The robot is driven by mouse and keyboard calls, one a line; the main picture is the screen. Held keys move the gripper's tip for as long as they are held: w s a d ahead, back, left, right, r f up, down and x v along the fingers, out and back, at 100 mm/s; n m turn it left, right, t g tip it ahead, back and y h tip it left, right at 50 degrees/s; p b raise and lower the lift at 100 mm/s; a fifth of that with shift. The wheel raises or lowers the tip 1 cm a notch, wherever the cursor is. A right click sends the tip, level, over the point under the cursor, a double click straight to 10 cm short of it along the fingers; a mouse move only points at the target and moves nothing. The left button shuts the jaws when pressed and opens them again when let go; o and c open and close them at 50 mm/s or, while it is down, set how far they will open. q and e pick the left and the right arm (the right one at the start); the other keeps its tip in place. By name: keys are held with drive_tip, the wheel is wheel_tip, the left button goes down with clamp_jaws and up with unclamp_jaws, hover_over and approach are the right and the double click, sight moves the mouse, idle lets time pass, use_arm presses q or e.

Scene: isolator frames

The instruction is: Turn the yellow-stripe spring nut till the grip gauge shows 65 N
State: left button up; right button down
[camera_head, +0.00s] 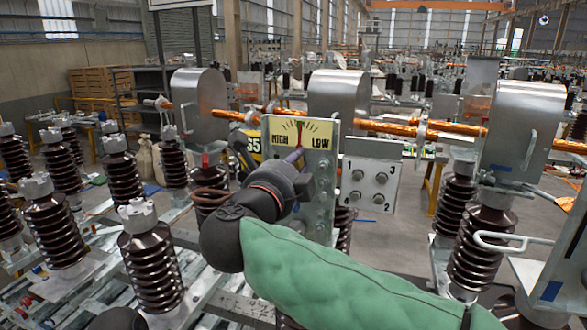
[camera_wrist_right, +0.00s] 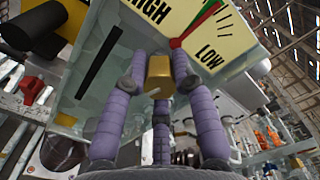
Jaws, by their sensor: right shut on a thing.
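The grip gauge (camera_head: 300,133) is a cream plate marked HIGH on the left and LOW on the right, with a red pointer standing near upright. It also shows at the top of the right wrist view (camera_wrist_right: 185,25), with red and green on its pointer. My right gripper (camera_head: 294,156) reaches up to just below the gauge. In the right wrist view its purple fingers are closed around a brass-coloured nut (camera_wrist_right: 159,74). I cannot make out a yellow stripe on it. In the head view my gripper hides the nut.
Brown insulators (camera_head: 152,268) and silver housings (camera_head: 338,95) with copper bars crowd both sides.

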idle(0.3)
drive_tip(key=c, duration=1)
unclamp_jaws()
drive_tip(key=v, duration=1.2)
